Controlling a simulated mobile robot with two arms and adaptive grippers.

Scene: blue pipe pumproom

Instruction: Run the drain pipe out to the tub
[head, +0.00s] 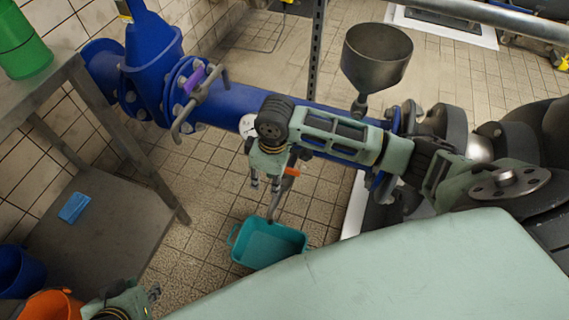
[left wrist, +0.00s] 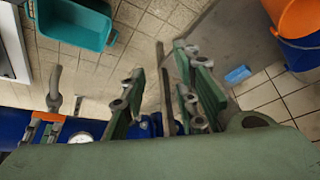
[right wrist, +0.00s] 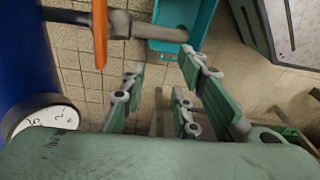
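The drain pipe is a grey bent spout (head: 285,197) hanging under the blue pipe, with an orange lever (head: 291,171) near its top. It also shows in the left wrist view (left wrist: 54,85) and the right wrist view (right wrist: 155,29), where its end overlaps the tub. The teal tub (head: 238,258) stands on the floor below; it shows in the left wrist view (left wrist: 80,40) too. My right gripper (head: 265,183) points down beside the spout, open and empty (right wrist: 160,85). My left gripper (head: 152,294) is low at the left, open and empty (left wrist: 158,85), away from pipe and tub.
A blue pipe (head: 235,105) with a purple-marked valve handle (head: 198,90) and gauge (head: 249,126) crosses behind. A grey funnel (head: 377,58) stands above it. At left are a table with a green bottle (head: 20,45), a blue sponge (head: 74,207), and blue and orange buckets (head: 50,305).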

